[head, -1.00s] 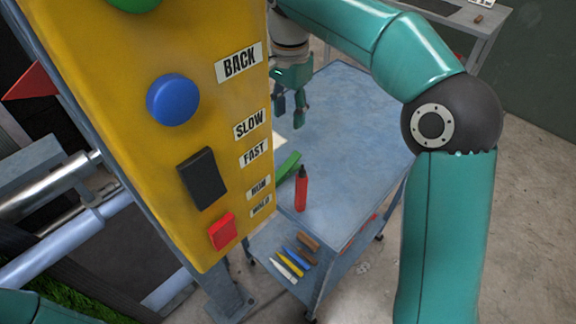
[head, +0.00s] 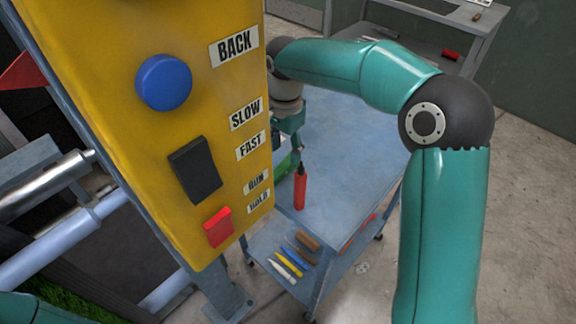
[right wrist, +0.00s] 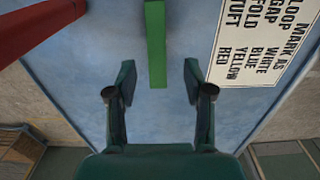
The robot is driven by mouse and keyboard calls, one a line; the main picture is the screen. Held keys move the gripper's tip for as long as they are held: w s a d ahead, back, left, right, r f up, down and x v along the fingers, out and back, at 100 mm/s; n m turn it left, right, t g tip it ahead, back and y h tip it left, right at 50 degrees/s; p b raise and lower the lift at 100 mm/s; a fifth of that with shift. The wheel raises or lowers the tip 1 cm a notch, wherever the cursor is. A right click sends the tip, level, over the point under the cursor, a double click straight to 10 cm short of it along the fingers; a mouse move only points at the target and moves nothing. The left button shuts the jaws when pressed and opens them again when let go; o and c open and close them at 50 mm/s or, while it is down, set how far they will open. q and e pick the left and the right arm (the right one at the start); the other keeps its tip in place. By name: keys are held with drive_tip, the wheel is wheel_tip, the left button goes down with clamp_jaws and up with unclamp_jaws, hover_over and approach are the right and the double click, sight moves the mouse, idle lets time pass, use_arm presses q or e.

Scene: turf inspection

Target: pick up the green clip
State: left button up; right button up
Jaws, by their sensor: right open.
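The green clip (right wrist: 156,45) is a long, narrow green bar on the blue cart top in the right wrist view. Its near end points between my fingers. In the head view only part of the green clip (head: 281,163) shows, beside the yellow panel and partly behind my arm. My right gripper (right wrist: 157,80) is open, with a finger to each side of the clip's line and nothing held. In the head view my right gripper (head: 296,143) is low over the cart, partly hidden by the panel. My left gripper is out of view.
The yellow control panel (head: 215,130) blocks the cart's left side. A printed card (right wrist: 262,40) lies right of the clip. Several coloured sticks (head: 287,264) lie on the lower shelf. The cart top (head: 350,135) is clear rightward.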

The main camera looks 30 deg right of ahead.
sight(288, 158)
drive_tip(key=f, duration=0.4)
drive_tip(key=shift+w+d+p, duration=0.1)
drive_tip(key=shift+d+p, duration=0.2)
drive_tip(key=shift+d, duration=0.1)
drive_tip(key=shift+f, duration=0.6)
clamp_jaws()
